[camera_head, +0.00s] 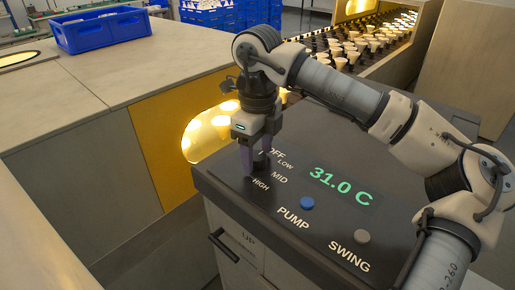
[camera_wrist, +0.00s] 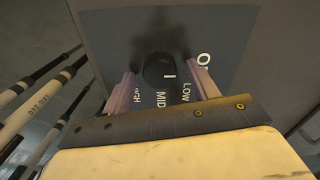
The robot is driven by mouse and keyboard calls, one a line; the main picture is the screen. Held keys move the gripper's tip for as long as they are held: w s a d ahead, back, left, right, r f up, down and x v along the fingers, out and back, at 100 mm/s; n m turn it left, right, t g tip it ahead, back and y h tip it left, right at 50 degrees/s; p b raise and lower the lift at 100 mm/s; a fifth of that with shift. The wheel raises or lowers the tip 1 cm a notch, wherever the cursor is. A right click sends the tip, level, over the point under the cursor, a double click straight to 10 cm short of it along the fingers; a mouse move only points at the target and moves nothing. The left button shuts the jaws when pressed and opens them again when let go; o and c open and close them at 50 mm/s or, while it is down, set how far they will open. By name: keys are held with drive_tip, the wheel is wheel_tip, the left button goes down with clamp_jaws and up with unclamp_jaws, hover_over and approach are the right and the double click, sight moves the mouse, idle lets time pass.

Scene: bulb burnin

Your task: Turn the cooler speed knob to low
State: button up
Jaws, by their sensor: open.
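The cooler (camera_head: 225,182) has a dark top panel with the labels OFF, LOW, MID and HIGH. The black round speed knob (camera_wrist: 157,69) shows in the wrist view, and its short white mark points toward MID. My gripper (camera_head: 258,165) points down over the knob in the head view and hides most of it. In the wrist view the pale purple fingers of my gripper (camera_wrist: 162,78) are open, one on each side of the knob, with a gap to it on both sides. Whether the fingertips reach down to the panel is unclear.
On the same panel are a green 31.0 C display (camera_head: 340,186), a blue PUMP button (camera_head: 307,203) and a grey SWING button (camera_head: 362,237). A blue crate (camera_head: 102,30) stands on the bench at left. A conveyor with several bulbs (camera_head: 365,45) lies behind.

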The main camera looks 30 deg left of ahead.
drive_tip(key=c, duration=1)
drive_tip(key=m+b, duration=0.3)
drive_tip(key=shift+f+m, duration=0.1)
drive_tip(key=shift+m, duration=0.3)
drive_tip(key=m+b, duration=0.2)
drive_tip(key=m, duration=0.2)
drive_tip(key=shift+m, duration=0.4)
drive_tip(key=shift+r, duration=0.2)
drive_tip(key=o, duration=1)
